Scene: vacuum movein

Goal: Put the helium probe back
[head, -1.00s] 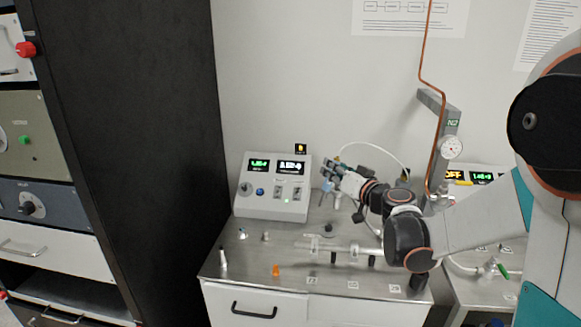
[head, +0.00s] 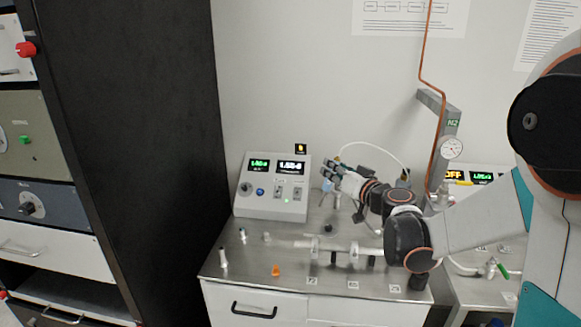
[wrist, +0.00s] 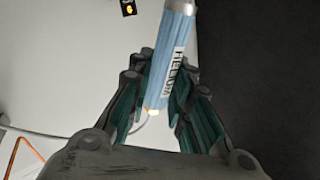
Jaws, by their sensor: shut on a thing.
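The helium probe (wrist: 173,50) is a light blue cylinder labelled HELIUM with a pale tip, seen in the wrist view. My gripper (wrist: 160,100) is shut on it, with dark fingers and green pads on both sides. In the head view my gripper (head: 330,172) is above the steel bench, just right of the grey display console. A small light blue shape shows below the fingers there; I cannot tell if it is the probe. A white hose (head: 372,147) arches behind my gripper. No holder for the probe can be made out.
The display console (head: 272,205) stands at the back left of the bench (head: 225,258). A clear glass tube assembly (head: 325,244) lies across the middle. An orange cone (head: 276,270) and a small white bottle (head: 223,259) are near the front.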

